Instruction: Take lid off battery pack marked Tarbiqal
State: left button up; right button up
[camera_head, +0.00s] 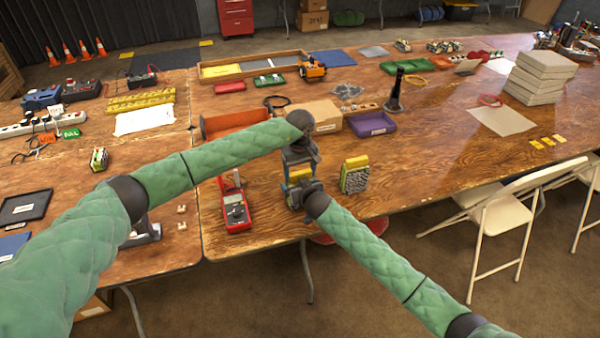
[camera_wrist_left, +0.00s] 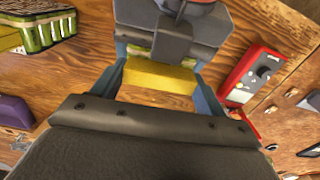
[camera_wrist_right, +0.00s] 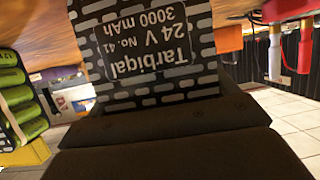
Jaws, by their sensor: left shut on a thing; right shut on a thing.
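The battery pack marked Tarbiqal (camera_wrist_right: 150,45) fills the top middle of the right wrist view, its dark label upside down: "Tarbiqal, 24 V, No. 41, 3000 mAh". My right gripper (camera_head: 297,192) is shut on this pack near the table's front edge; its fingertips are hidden. The yellow lid (camera_wrist_left: 160,78) sits between the blue fingers of my left gripper (camera_wrist_left: 162,90), which is shut on it from above. Greenish cells show beside the lid in the left wrist view. I cannot tell whether the lid still touches the pack.
Another yellow-topped pack (camera_head: 354,175) stands just right of my grippers. A red multimeter (camera_head: 235,210) lies to their left. An orange bin (camera_head: 235,122), a cardboard box (camera_head: 313,113) and a purple tray (camera_head: 371,124) are behind.

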aim_at(300, 172)
pick_arm(q)
jog(key=shift+r, duration=0.15)
jog(key=shift+r, duration=0.7)
jog(key=shift+r, duration=0.35)
jog(key=shift+r, duration=1.9)
pick_arm(e)
jog(key=o, duration=1.2)
pick_arm(q)
jog(key=shift+f, duration=0.1)
pick_arm(e)
jog(key=shift+s, duration=0.1)
